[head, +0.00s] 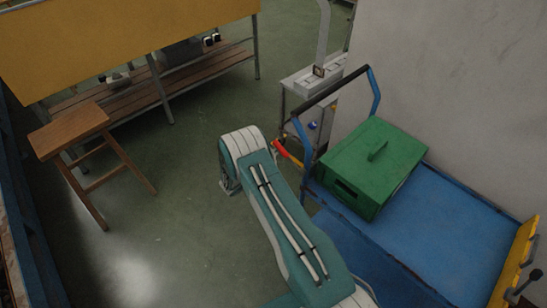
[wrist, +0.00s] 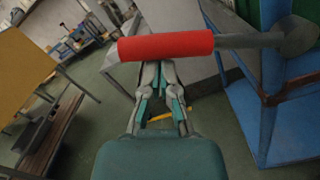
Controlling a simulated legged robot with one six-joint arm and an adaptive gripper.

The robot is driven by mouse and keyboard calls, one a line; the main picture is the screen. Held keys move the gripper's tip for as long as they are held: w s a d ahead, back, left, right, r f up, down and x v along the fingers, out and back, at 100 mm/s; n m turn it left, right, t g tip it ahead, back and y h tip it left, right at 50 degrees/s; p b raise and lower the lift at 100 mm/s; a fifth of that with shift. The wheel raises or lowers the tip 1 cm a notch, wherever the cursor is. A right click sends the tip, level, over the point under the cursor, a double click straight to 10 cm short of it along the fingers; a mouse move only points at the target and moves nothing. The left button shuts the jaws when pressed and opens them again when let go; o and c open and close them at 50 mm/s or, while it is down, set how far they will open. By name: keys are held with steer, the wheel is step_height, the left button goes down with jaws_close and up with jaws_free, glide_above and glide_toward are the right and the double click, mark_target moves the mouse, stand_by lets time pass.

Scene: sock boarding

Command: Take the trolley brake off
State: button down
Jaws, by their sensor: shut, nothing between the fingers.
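The blue trolley (head: 455,225) stands at the right in the head view, with a black push bar on blue posts. A brake lever with a red grip (head: 283,150) sticks out at its left end. In the wrist view, the red grip (wrist: 165,46) lies across the picture on a grey rod that runs to a round grey hub by the blue frame (wrist: 250,120). My gripper (wrist: 158,72) is shut and empty. Its fingertips appear just below the red grip in the wrist view; I cannot tell whether they touch it. My arm hides the gripper in the head view.
A green box (head: 375,165) sits on the trolley, beside a grey wall (head: 450,80). A grey cabinet (head: 300,88) stands behind the push bar. A wooden stool (head: 75,132) and a workbench (head: 130,30) are at the left. The green floor between is clear.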

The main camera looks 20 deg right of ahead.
steer(key=shift+s+d+r, duration=0.1)
steer(key=shift+s+r, duration=0.1)
steer(key=shift+r, duration=0.35)
stand_by(0.4)
